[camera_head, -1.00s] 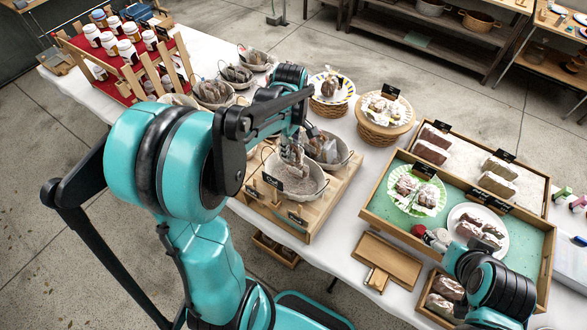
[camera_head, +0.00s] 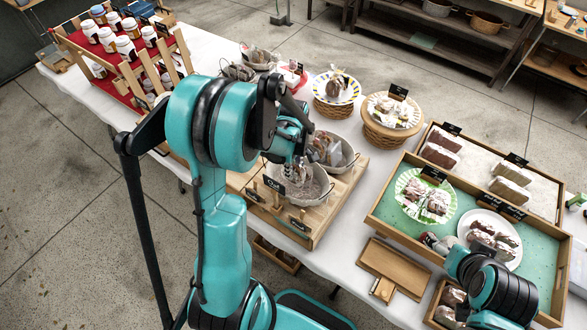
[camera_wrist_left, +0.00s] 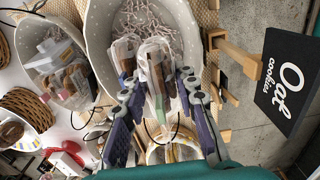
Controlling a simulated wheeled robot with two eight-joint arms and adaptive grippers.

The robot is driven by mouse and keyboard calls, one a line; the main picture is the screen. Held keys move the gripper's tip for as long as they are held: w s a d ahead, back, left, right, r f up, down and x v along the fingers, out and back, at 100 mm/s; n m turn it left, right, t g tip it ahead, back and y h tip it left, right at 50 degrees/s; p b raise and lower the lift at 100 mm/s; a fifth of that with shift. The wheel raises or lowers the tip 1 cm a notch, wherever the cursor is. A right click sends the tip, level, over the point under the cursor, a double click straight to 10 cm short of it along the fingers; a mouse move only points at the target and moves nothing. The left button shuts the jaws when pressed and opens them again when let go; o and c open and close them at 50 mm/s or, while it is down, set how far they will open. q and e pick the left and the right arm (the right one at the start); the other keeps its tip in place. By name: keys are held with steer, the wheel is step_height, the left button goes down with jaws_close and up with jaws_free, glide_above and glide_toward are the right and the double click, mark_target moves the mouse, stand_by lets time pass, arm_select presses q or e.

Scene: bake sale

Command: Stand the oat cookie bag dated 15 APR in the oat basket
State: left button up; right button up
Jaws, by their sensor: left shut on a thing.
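My left gripper (camera_wrist_left: 160,103) is shut on a clear cookie bag (camera_wrist_left: 155,75) with a brown filling and a pale green patch near its lower end. Its date cannot be read. A second clear bag (camera_wrist_left: 123,52) stands close beside it; I cannot tell whether it touches. In the head view my left gripper (camera_head: 297,172) is over the grey oat basket (camera_head: 320,198), which has shredded filler inside and a black "Oat" sign (camera_head: 274,185) in front. The sign reads "Oat cookies" in the wrist view (camera_wrist_left: 284,82). Whether the held bag touches the filler is unclear.
A second basket (camera_head: 352,158) with bags stands right behind the oat basket on the same wooden stand (camera_head: 322,232). A green tray (camera_head: 470,190) with plated goods lies to the right. My right gripper (camera_head: 436,242) is near that tray's front edge.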

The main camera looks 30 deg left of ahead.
arm_select(q)
steer(key=shift+f+b, duration=0.65)
steer(key=shift+r, duration=0.1)
steer(key=o, duration=0.5)
